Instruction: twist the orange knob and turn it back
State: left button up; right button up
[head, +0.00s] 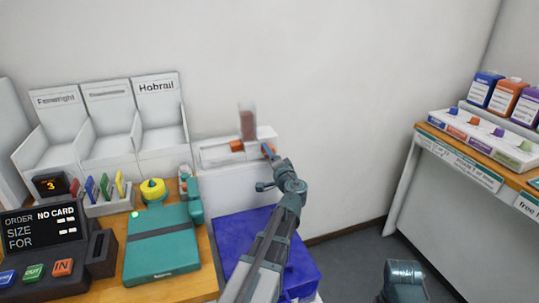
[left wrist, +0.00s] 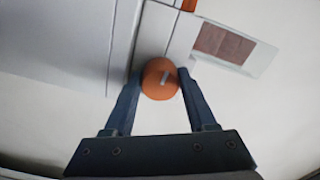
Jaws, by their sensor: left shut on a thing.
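The orange knob (left wrist: 160,79) is round with a light pointer mark on its face. It sits on a white dispenser-like unit (head: 222,151) against the wall, and a small bit of the knob shows in the head view (head: 272,149). My left gripper (head: 268,150) is at the right end of this unit. In the left wrist view its two fingers (left wrist: 159,82) are on either side of the knob and shut on it. The fingers hide much of the knob in the head view.
A clear tube with brown contents (head: 248,121) stands on the unit, beside another orange part (head: 237,146). A blue box (head: 240,243) lies below my left arm. White bins, a green case (head: 160,258) and an order terminal (head: 42,235) stand left; a bottle counter stands right.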

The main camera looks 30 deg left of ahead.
pick_arm(q)
jog(key=shift+n, duration=0.6)
jog(key=o, duration=1.4)
